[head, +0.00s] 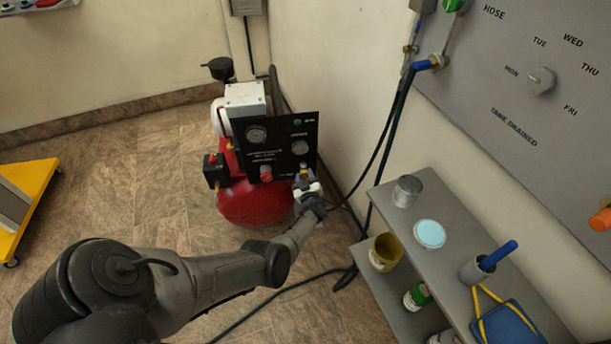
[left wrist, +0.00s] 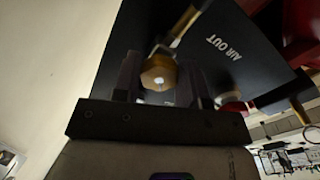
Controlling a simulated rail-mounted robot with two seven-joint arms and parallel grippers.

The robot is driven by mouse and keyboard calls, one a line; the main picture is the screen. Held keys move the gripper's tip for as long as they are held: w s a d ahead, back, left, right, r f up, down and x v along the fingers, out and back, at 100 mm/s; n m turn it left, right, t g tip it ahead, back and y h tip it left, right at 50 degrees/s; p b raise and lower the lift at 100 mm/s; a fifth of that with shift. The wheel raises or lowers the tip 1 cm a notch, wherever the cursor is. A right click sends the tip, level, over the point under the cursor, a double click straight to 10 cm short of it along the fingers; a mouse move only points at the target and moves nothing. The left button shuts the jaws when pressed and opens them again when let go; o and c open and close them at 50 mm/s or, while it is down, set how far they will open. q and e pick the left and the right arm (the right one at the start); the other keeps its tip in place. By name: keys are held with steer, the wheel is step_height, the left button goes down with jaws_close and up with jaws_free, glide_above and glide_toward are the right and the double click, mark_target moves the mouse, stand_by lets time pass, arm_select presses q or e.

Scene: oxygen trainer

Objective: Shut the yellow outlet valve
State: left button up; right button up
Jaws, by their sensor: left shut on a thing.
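The yellow outlet valve (head: 304,171) is at the lower right of the black panel (head: 283,130) on the red compressor (head: 254,203). In the left wrist view, the brass-yellow valve (left wrist: 158,73) sits between my fingers, beside the white words AIR OUT. My left gripper (head: 307,186) reaches it from the front. In the left wrist view, the left gripper (left wrist: 160,80) is shut on the valve. The fingers partly hide it, so the handle's exact angle is hard to tell. My right gripper is not in view.
A grey shelf (head: 455,212) with a metal cup (head: 407,190), a blue-topped jar (head: 430,234) and several other items stands at right. Dark hoses run down the wall and across the floor. A yellow cart (head: 38,195) is at left. The floor between is mostly open.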

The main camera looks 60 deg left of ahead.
arm_select(q)
steer(key=m, duration=0.3)
steer(key=shift+m, duration=0.3)
steer(key=shift+m+p, duration=0.4)
steer(key=shift+m, duration=1.4)
steer(key=shift+s, duration=0.1)
steer(key=o, duration=0.9)
steer(key=shift+o, duration=0.2)
steer(key=shift+s+d+r+p, duration=0.1)
steer(key=shift+s+d+p, duration=0.05)
steer(key=shift+d+p, duration=0.2)
steer(key=p+v, duration=0.5)
steer(key=v, duration=0.8)
